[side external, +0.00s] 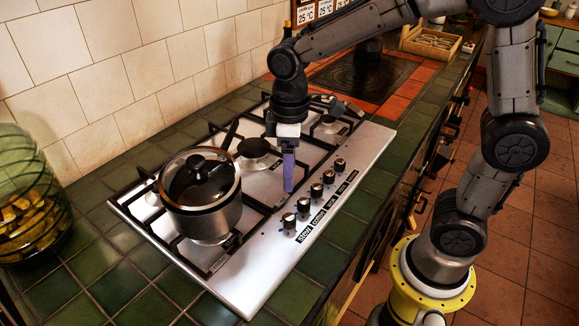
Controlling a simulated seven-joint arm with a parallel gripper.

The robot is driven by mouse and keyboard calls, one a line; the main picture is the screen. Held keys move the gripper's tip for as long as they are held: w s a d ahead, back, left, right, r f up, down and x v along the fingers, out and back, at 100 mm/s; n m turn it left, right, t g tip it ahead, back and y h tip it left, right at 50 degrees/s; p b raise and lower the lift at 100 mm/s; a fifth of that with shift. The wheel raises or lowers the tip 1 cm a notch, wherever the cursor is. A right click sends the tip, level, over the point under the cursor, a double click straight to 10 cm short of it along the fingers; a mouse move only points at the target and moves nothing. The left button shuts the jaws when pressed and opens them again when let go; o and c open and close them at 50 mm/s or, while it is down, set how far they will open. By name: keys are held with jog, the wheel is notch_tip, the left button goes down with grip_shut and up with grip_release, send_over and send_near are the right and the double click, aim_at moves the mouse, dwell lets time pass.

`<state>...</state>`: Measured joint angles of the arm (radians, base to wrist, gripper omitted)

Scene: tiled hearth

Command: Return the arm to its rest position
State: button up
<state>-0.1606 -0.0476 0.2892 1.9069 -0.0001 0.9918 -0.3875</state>
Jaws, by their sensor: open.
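My gripper (287,172) hangs down from the arm over the right part of the steel gas hob (253,281). Its purple-blue fingers point down, just behind the row of black knobs (316,191). They look edge-on, with nothing seen between them. The fingertips appear close to the hob top; I cannot tell whether they touch it. A steel pot (202,216) with a glass lid and a dark handle stands on the hob's left front grate, apart from my gripper.
Black grates (141,191) stand up from the hob. A tiled wall (130,70) runs behind it. A green glass jar (28,200) stands at the left. A dark hotplate (362,75) and a wooden crate (430,41) lie further back. Free floor (540,240) shows at the right.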

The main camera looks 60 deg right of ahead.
dwell(0.3)
jog(key=s+d+r+m+t, duration=0.3)
jog(key=s+d+r+t, duration=0.2)
jog(key=s+r, duration=0.5)
jog(key=s+f+m, duration=0.3)
jog(key=s, duration=0.2)
jog(key=shift+s+t, duration=0.2)
jog(key=shift+t, duration=0.1)
jog(key=shift+d, duration=0.1)
dwell(1.6)
grip_shut()
dwell(1.5)
